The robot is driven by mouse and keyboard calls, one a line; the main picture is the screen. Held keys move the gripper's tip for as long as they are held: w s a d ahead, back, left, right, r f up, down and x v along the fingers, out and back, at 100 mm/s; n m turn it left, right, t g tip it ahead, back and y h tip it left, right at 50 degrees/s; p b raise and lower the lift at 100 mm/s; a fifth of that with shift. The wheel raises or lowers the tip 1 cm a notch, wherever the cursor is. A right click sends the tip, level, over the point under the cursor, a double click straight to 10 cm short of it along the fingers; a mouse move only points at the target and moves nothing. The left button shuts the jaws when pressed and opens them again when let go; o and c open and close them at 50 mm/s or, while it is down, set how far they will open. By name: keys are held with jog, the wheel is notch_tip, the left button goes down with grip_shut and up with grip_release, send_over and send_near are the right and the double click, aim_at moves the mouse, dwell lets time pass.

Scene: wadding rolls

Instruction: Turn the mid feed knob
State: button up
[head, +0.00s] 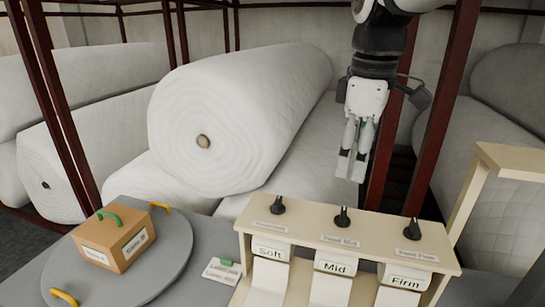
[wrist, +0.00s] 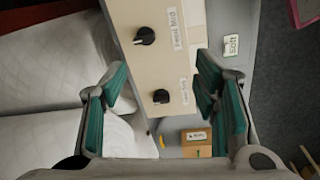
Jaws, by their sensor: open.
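The mid feed knob (head: 342,216) is a small black knob in the middle of a row of three on the cream panel top, with a label reading "Feed Mid" in front of it. In the wrist view, the upper black knob (wrist: 145,37) appears to be this one. My gripper (head: 352,166) points down above and behind the knob row, apart from it. Its green-padded fingers (wrist: 160,88) are open, with nothing held between them.
The left knob (head: 278,206) and right knob (head: 412,229) flank the middle one. "Soft", "Mid" and "Firm" chutes are below. A cardboard box (head: 112,240) sits on a grey round plate (head: 165,265) at left. Large white rolls (head: 235,115) and dark red posts stand behind.

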aim_at(344, 211)
jog(key=w+d+f+n+g, duration=0.1)
jog(key=w+f+n, duration=0.1)
jog(key=w, duration=0.3)
jog(key=shift+n, duration=0.3)
jog(key=f, duration=1.3)
jog(key=shift+s+d+f+p, duration=0.2)
jog(key=shift+s+p, duration=0.05)
jog(key=shift+p, duration=0.05)
jog(key=c, duration=1.2)
